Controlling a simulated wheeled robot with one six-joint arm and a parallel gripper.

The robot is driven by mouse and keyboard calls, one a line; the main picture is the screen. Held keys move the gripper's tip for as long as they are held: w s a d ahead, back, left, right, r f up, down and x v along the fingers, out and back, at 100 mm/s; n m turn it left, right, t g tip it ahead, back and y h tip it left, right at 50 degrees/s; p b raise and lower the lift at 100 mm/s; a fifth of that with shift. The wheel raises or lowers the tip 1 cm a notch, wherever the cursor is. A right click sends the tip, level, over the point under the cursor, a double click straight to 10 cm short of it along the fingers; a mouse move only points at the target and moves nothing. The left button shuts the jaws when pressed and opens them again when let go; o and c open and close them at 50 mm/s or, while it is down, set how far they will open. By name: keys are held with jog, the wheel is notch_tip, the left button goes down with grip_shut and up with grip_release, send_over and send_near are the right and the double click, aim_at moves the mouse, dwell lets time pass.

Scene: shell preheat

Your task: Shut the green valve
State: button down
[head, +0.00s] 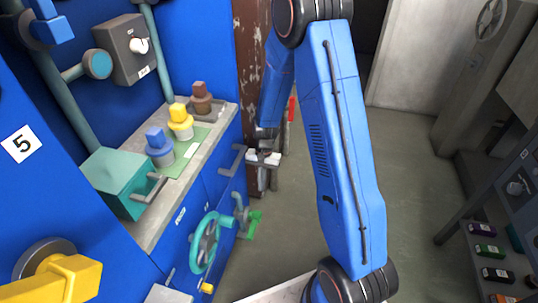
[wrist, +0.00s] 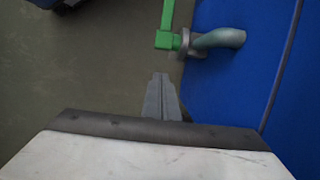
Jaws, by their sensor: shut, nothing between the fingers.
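The green valve (head: 251,222) is low on the blue cabinet front in the head view, on a short bent grey-teal pipe. In the wrist view its green handle (wrist: 168,22) runs up from a square hub next to the pipe, with its far end cut off by the top edge. My gripper (head: 264,166) is above the valve in the head view, pointing down. In the wrist view the gripper fingers (wrist: 162,96) are together and empty, below the green hub in the picture and apart from it.
A teal handwheel (head: 205,243) and a small yellow knob (head: 207,288) are on the cabinet front, left of the valve. A grey drawer handle (head: 232,160) sticks out close left of my gripper. The floor (head: 420,150) to the right is clear.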

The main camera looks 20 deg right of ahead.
jog(key=s+d+r+n, duration=0.1)
jog(key=r, duration=0.8)
jog(key=s+d+r+t, duration=0.1)
jog(key=s+r, duration=0.1)
jog(key=r, duration=0.7)
jog(key=shift+r+n+t, duration=0.2)
jog(key=shift+n+t, duration=0.1)
jog(key=shift+n, duration=0.1)
